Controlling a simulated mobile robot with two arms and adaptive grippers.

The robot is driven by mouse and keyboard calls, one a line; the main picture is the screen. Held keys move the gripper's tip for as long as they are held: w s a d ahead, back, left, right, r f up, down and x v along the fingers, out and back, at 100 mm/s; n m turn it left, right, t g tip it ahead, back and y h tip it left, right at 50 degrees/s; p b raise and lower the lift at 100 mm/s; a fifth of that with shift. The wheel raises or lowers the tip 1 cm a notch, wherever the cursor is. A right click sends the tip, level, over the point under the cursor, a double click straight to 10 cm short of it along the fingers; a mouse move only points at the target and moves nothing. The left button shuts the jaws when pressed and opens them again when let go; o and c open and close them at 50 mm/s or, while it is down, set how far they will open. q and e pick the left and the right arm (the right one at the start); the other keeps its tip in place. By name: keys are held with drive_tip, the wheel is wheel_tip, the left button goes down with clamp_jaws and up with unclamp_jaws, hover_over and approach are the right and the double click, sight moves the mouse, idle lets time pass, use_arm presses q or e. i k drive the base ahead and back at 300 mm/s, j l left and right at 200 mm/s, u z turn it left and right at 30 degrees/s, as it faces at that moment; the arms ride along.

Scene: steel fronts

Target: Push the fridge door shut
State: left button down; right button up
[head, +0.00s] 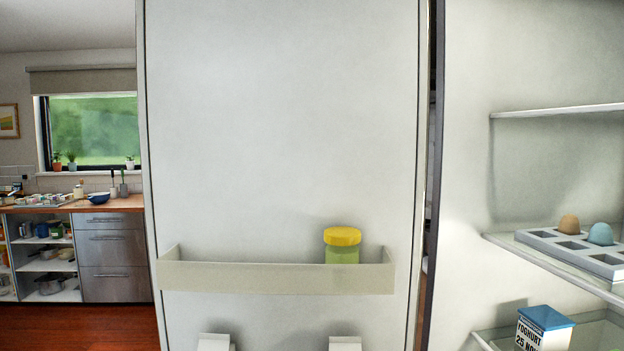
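The fridge door (285,130) stands open in the head view, its pale inner face turned towards me. It fills the middle of the view, with a narrow dark gap between its right edge and the fridge body. The open fridge (470,170) is on the right, with its shelves and inner wall showing. A door shelf (260,278) holds a jar with a yellow lid (342,237). Neither of my grippers can be made out.
Two white objects (213,343) are cut off at the bottom, before the door; what they are is unclear. An egg tray (582,249) and a yoghurt carton (543,328) stand on fridge shelves. A counter (115,203) with drawers is far left, beyond open wooden floor (90,326).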

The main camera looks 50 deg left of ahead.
sight(266, 127)
drive_tip(key=k+j+z, duration=0.1)
drive_tip(key=j, duration=0.3)
drive_tip(key=k+j, duration=0.1)
drive_tip(key=j, duration=0.25)
drive_tip(key=k+j+z, duration=0.15)
drive_tip(key=j, duration=0.25)
drive_tip(key=k+j+z, duration=0.1)
drive_tip(key=j, duration=0.25)
drive_tip(key=k+j+z, duration=0.1)
drive_tip(key=j, duration=0.3)
drive_tip(key=k+j, duration=0.2)
drive_tip(key=j+z, duration=0.15)
drive_tip(key=j, duration=0.25)
drive_tip(key=j+z, duration=0.15)
drive_tip(key=j, duration=0.3)
drive_tip(key=k+j+z, duration=0.2)
drive_tip(key=j, duration=0.2)
drive_tip(key=j+z, duration=0.15)
drive_tip(key=j, duration=0.25)
drive_tip(key=k+j+z, duration=0.15)
drive_tip(key=j, duration=0.25)
drive_tip(key=k+j+z, duration=0.15)
drive_tip(key=j, duration=0.2)
